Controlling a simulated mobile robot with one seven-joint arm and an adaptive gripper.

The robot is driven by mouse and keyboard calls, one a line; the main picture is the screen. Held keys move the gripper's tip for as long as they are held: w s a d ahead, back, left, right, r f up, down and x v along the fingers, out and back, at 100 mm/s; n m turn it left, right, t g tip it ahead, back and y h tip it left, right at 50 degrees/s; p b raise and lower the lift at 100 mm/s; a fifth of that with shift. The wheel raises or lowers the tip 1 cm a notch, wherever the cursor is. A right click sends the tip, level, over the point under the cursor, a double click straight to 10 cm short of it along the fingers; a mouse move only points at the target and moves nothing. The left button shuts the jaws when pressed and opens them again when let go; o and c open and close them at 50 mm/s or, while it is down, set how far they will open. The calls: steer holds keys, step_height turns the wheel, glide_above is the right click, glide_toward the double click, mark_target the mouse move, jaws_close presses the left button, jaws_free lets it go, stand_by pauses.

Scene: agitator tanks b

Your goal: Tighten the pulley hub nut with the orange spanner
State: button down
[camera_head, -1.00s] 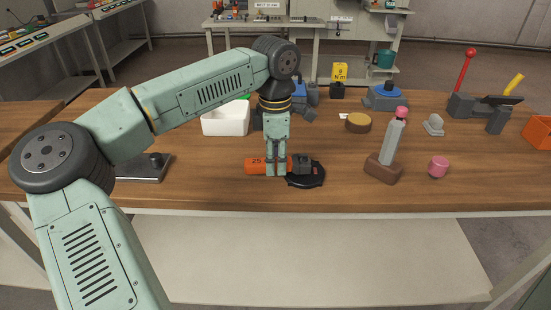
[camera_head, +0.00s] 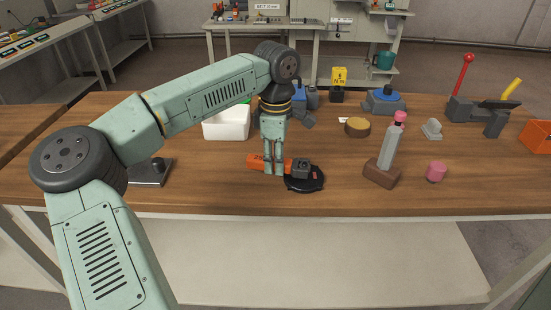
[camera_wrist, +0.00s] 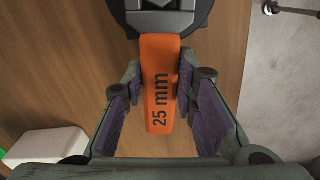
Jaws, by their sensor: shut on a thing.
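The orange spanner (camera_head: 268,162), marked "25 mm" in the wrist view (camera_wrist: 160,88), lies level low over the wooden bench. My gripper (camera_head: 273,172) points down with its fingers on either side of the orange handle, shut on it; the wrist view shows the fingers (camera_wrist: 162,112) flanking the handle. The spanner's dark grey head (camera_head: 301,169) is over the round black pulley (camera_head: 304,184), which also shows at the top of the wrist view (camera_wrist: 201,17). The hub nut is hidden by the spanner head, so I cannot tell how it is seated.
A white bin (camera_head: 226,124) stands behind on the left. A dark metal plate (camera_head: 152,173) lies left. Bare bench lies between pulley and brown block.

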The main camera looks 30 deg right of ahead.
steer(key=shift+w+d+m+p, duration=0.3)
steer(key=shift+w+d+m, duration=0.05)
steer(key=shift+m, duration=0.55)
steer(key=shift+w+d+r+m+p, duration=0.15)
steer(key=shift+d+m+p, duration=0.15)
steer(key=shift+m+p, duration=0.15)
steer(key=shift+w+d+m, duration=0.25)
steer(key=shift+d+m, duration=0.05)
steer(key=shift+m, duration=0.35)
steer(key=shift+s+a+n, duration=0.1)
steer(key=shift+a+n, duration=0.1)
steer(key=shift+n, duration=0.1)
steer(key=shift+w+a+p, duration=0.2)
steer(key=shift+w+a, duration=0.25)
steer(key=shift+w, duration=0.25)
steer(key=shift+w+a+p, duration=0.25)
steer(key=shift+w+a, duration=0.2)
steer(key=shift+w, duration=0.3)
steer(key=shift+w+a+p, duration=0.2)
steer(key=shift+w+a, duration=0.25)
steer(key=shift+w, duration=0.25)
